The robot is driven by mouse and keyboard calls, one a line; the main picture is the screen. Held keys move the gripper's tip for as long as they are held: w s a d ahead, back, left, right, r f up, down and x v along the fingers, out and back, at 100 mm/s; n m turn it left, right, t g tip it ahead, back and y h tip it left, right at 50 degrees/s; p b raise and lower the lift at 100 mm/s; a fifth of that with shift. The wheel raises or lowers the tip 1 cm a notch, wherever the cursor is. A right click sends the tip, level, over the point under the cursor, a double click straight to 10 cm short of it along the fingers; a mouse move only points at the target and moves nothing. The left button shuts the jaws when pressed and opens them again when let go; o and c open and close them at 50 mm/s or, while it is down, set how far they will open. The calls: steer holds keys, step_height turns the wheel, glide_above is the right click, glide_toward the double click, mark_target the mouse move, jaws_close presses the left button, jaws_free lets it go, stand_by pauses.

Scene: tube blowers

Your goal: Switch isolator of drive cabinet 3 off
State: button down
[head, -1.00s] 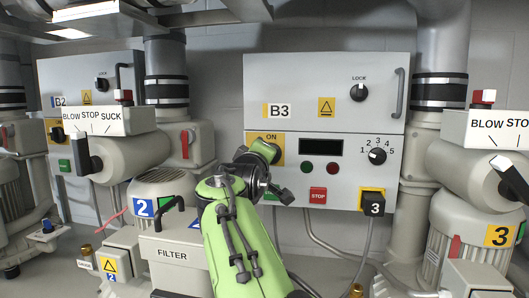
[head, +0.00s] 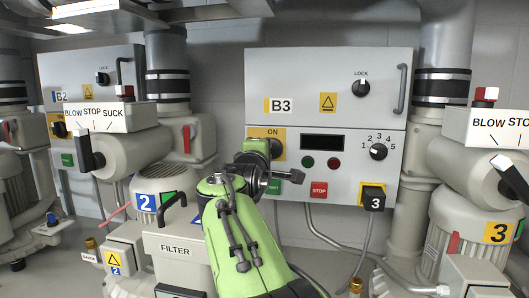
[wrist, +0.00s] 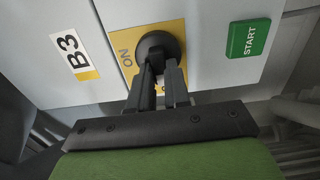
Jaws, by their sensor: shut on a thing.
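Drive cabinet B3 (head: 350,75) stands in the middle of the head view. Its isolator is a round black knob on a yellow plate (head: 278,134) marked ON, at the panel's left side. My gripper (wrist: 160,70) is shut on the isolator knob (wrist: 155,44) in the wrist view, with both fingers against it. In the head view my green arm and wrist cover part of the yellow plate. The knob's pointing direction and the lower plate marking are mostly hidden by the fingers.
The green START button (wrist: 248,38) is close beside the gripper. The red STOP button (head: 319,190), LOCK knob (head: 361,88) and speed dial (head: 378,152) are on the same cabinet. Blower 2 with its FILTER box (head: 170,245) is left of my arm; blower 3 (head: 490,180) is right.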

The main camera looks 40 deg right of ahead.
stand_by(0.3)
steer(key=c, duration=1.1)
jaws_free()
steer(key=b+v, duration=0.3)
steer(key=v, duration=1.2)
steer(key=shift+s+a+b, duration=0.2)
steer(key=shift+a+b, duration=0.15)
steer(key=shift+f, duration=0.1)
